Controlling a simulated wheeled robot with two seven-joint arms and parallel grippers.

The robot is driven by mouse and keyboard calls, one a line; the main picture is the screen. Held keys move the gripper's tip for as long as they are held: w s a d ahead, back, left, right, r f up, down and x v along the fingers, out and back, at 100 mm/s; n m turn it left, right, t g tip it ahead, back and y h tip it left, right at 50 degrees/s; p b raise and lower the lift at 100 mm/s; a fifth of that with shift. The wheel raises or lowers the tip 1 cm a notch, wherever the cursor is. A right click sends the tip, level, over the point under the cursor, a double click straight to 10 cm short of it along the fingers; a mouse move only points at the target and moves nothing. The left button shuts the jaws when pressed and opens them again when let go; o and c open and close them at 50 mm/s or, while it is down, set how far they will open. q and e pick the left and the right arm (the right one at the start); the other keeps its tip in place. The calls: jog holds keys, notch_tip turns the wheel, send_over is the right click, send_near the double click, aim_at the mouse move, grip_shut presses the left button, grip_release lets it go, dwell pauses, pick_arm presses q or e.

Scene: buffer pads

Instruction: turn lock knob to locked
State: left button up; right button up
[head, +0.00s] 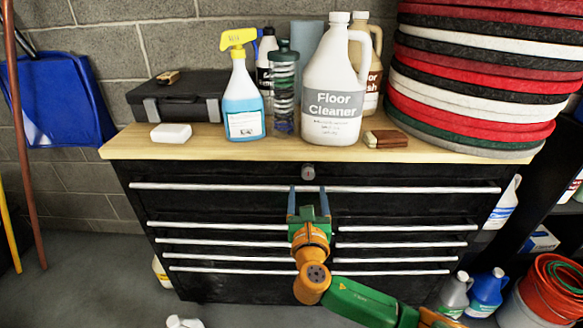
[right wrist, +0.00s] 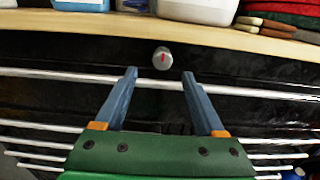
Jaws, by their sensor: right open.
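The lock knob (head: 308,171) is a small round grey knob with a red mark, on the black front of the tool cabinet (head: 230,172) above the top drawer handle. In the right wrist view the knob (right wrist: 162,57) shows its red mark standing close to upright. My right gripper (head: 307,188) is open and empty just below the knob in the head view. Its two blue-grey fingers (right wrist: 160,75) point toward the cabinet, with the knob beyond and between their tips, not touched as far as I can see. My left gripper is not in view.
A long silver drawer handle (head: 220,187) runs behind the fingers. The wooden top (head: 200,150) above holds a floor cleaner jug (head: 331,85), a spray bottle (head: 242,95) and stacked round pads (head: 470,80). An orange hose bucket (head: 550,295) stands at lower right.

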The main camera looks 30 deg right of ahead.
aim_at(308, 176)
jog(key=x, duration=0.5)
jog(key=shift+s+d+f, duration=0.1)
jog(key=shift+d, duration=0.2)
jog(key=shift+w+d, duration=0.15)
jog(key=shift+w, duration=0.35)
grip_shut()
